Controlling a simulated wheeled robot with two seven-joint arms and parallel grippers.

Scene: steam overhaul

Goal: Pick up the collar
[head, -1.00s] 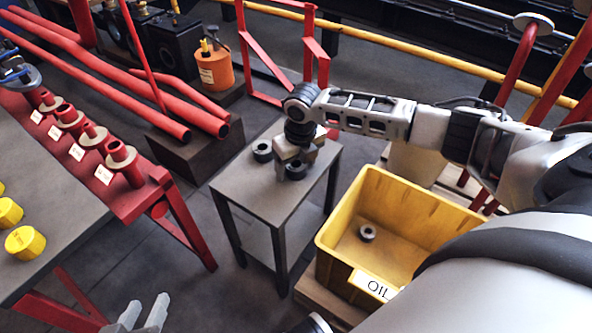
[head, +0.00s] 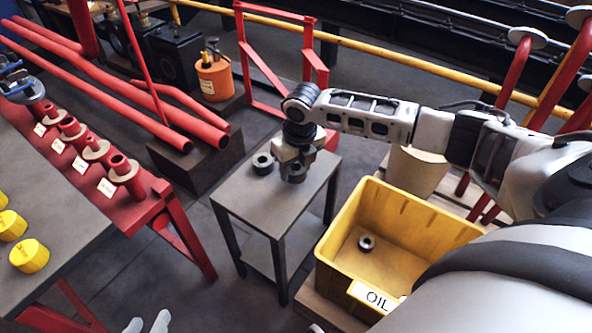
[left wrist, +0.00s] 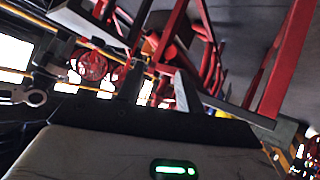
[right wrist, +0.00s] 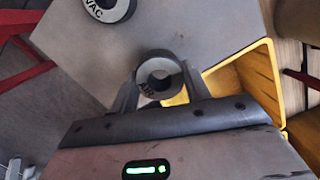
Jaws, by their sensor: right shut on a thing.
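A dark grey ring-shaped collar (head: 294,174) is between the fingers of my right gripper (head: 293,166), over the small grey stand (head: 240,194). The right wrist view shows the held collar (right wrist: 160,77) with its bore facing the camera and a finger on each side. I cannot tell whether it still touches the stand. A second dark collar (head: 263,163) sits on the stand just left of it; its lettering, partly cut off, shows in the right wrist view (right wrist: 108,8). My left gripper (head: 147,325) is at the bottom left edge, fingers apart and empty.
A yellow bin (head: 335,240) marked OIL stands right of the stand with a collar (head: 366,243) inside. A red bench (head: 150,205) at left bears red flanged pieces and tags. Yellow caps (head: 29,255) lie on the grey table. Red pipes (head: 110,80) lie behind.

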